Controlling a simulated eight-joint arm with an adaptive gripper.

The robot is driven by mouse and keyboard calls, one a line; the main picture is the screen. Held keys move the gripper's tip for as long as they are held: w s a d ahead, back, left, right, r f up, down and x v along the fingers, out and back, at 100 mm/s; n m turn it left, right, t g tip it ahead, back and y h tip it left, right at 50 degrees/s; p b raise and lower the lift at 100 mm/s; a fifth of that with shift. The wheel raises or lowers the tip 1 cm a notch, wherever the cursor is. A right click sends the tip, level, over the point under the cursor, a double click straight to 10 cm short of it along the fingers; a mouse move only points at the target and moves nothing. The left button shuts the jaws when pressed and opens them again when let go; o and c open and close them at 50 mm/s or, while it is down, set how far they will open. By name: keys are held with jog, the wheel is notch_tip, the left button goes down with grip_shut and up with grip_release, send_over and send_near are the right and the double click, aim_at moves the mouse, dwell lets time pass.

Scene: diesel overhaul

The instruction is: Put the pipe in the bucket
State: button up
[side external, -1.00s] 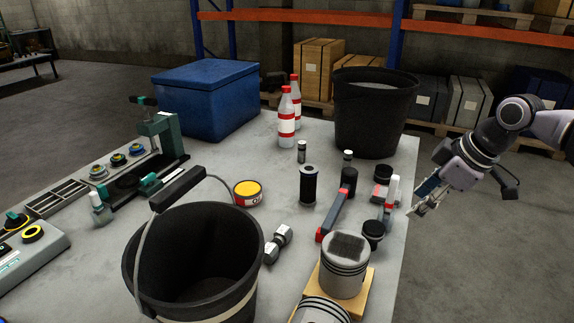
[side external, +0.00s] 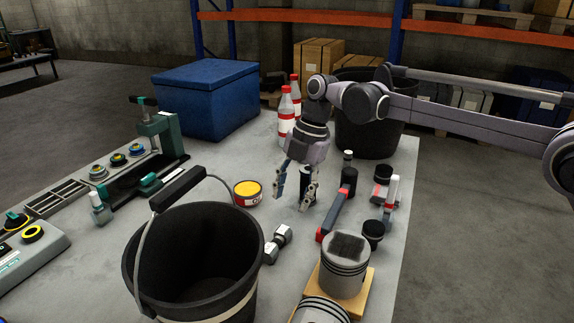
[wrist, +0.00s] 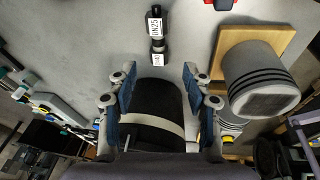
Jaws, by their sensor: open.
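The black bucket (side external: 195,255) stands at the front of the table, its mouth open and handle upright; it also shows between my fingers in the wrist view (wrist: 152,104). A short dumbbell-like piece with pale hex ends (side external: 277,243) lies right of the bucket; in the wrist view it shows pale labels (wrist: 156,33). A dark upright cylinder (side external: 310,173) stands partly hidden behind my gripper. I cannot tell for certain which is the pipe. My gripper (side external: 291,202) points down, open and empty, behind the bucket and above the dumbbell-like piece's far side.
A piston (side external: 344,265) stands on a wooden board right of the bucket. A red-ended tool (side external: 334,216) and small dark parts lie behind it. A yellow-topped tin (side external: 247,193) and red-white bottles (side external: 286,116) stand further back. A second black bucket (side external: 370,140) is partly hidden by my arm.

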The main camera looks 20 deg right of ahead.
aim_at(277, 240)
jog(key=shift+n, duration=0.4)
jog(key=shift+x, duration=5.85)
jog(key=shift+a, duration=0.2)
grip_shut()
